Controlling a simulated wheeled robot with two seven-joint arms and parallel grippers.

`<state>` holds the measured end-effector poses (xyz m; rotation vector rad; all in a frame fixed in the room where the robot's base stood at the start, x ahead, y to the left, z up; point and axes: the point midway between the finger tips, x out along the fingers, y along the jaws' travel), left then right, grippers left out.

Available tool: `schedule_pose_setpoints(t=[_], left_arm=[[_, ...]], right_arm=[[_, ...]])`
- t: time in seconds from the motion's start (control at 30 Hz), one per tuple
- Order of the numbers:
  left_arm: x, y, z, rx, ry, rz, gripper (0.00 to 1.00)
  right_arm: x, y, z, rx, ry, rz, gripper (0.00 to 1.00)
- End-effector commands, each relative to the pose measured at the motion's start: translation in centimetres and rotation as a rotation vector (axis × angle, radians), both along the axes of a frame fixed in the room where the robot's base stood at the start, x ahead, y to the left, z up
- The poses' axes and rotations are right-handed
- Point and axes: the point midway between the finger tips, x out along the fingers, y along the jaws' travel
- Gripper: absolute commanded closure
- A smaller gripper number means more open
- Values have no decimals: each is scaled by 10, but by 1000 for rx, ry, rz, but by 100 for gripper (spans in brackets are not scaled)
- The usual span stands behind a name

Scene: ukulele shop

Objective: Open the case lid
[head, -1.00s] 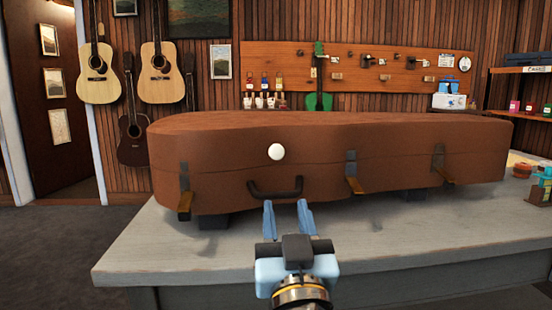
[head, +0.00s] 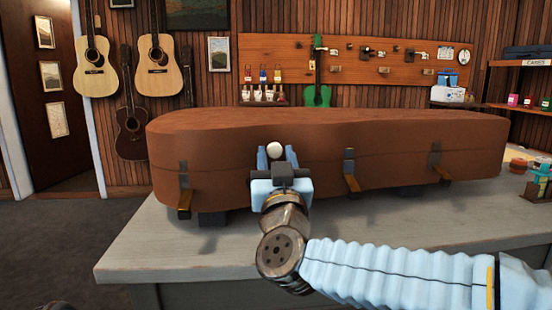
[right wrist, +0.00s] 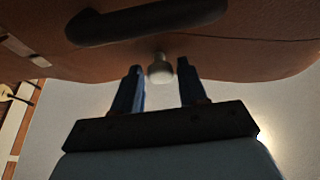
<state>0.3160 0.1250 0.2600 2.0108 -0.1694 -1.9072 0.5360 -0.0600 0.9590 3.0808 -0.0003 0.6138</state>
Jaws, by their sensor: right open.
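The brown case (head: 400,140) lies shut on the grey counter, its lid (head: 330,122) down along the seam. A round white knob (head: 274,149) sticks out from the lid's front. My right gripper (head: 276,154) is open at the knob, with its blue fingers on either side. In the right wrist view the knob (right wrist: 160,70) sits between the spread fingertips (right wrist: 161,75), with gaps beside it. The dark handle (right wrist: 145,18) shows there too; in the head view my gripper hides it. My left gripper is out of view.
The counter (head: 150,250) has bare room in front of the case. Small jars and a stand (head: 538,185) are at its right end. Guitars (head: 160,70) and a wooden pegboard (head: 350,65) hang on the wall behind.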

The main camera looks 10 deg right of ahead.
Motion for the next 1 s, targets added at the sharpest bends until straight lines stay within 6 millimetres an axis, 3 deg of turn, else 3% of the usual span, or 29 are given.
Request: schedule_pose_setpoints(t=[0.07,0.37,0.57,0.73,0.87,1.0], left_arm=[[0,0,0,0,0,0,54],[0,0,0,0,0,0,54],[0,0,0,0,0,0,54],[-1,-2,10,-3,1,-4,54],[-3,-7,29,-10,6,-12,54],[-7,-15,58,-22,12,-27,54]], right_arm=[[0,0,0,0,0,0,58],[0,0,0,0,1,0,100],[0,0,0,0,1,0,100],[0,0,13,1,0,0,100],[2,0,38,2,-1,0,100],[8,0,76,2,-4,-1,100]])
